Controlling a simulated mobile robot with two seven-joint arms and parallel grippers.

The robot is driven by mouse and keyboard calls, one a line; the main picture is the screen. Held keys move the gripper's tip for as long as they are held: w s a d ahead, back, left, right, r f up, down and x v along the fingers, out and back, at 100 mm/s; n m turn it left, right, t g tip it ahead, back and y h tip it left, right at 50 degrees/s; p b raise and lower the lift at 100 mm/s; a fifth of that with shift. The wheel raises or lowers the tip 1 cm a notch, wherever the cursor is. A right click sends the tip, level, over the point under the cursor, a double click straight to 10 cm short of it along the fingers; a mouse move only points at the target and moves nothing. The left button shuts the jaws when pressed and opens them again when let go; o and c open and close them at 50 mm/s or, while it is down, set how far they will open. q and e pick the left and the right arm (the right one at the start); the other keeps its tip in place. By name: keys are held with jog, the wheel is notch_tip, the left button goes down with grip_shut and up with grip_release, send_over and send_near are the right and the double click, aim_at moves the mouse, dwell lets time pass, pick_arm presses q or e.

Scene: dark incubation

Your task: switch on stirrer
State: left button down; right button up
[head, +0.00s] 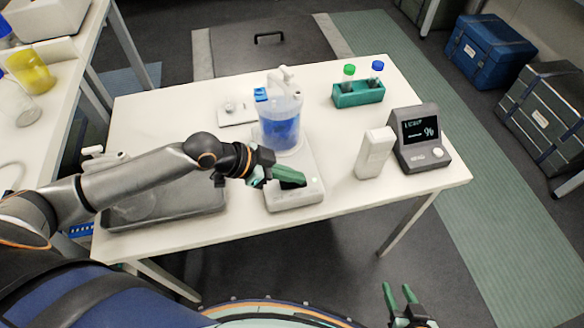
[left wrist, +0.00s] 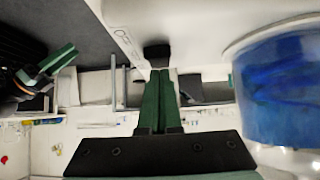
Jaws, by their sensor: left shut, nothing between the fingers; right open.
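The stirrer (head: 309,166) is a white, flat unit on the table, with a clear vessel of blue liquid (head: 281,130) standing on its rear part. The vessel also shows in the left wrist view (left wrist: 285,90). My left gripper (head: 302,181) is shut and empty, its green fingers over the stirrer's front part and hiding some of it. In the left wrist view its fingertips (left wrist: 158,72) point at a small black part (left wrist: 157,52) on the stirrer's white body; I cannot tell whether they touch. My right gripper (head: 399,291) is open and empty, off the table's front edge.
A dark grey tray (head: 190,208) lies left of the stirrer, under my left arm. To the right stand a white block-shaped device (head: 374,154) and a grey display unit (head: 421,139). A teal rack (head: 358,96) with capped bottles is behind. The front right tabletop is clear.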

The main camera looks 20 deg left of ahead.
pick_arm(q)
jog(key=shift+s+a, duration=0.5)
jog(key=shift+a, duration=0.15)
pick_arm(e)
jog(key=shift+s+d+f, duration=0.3)
pick_arm(q)
jog(key=shift+f, duration=0.1)
pick_arm(e)
jog(key=shift+w+r, duration=0.15)
pick_arm(q)
jog(key=shift+r+p, duration=0.6)
jog(key=shift+r, duration=0.05)
jog(key=r+p, duration=0.3)
jog(key=shift+w+d+r+p, duration=0.15)
jog(key=shift+d+r+p, duration=0.1)
jog(key=shift+p, duration=0.1)
jog(key=d+r+v, duration=0.1)
jog(key=v, duration=0.8)
jog(key=shift+w+a+r, duration=0.2)
jog(key=shift+r, duration=0.1)
pick_arm(e)
jog(key=r, duration=0.4)
jog(key=shift+s+d+h, duration=0.15)
jog(key=shift+s+h, duration=0.15)
jog(key=shift+s, duration=0.1)
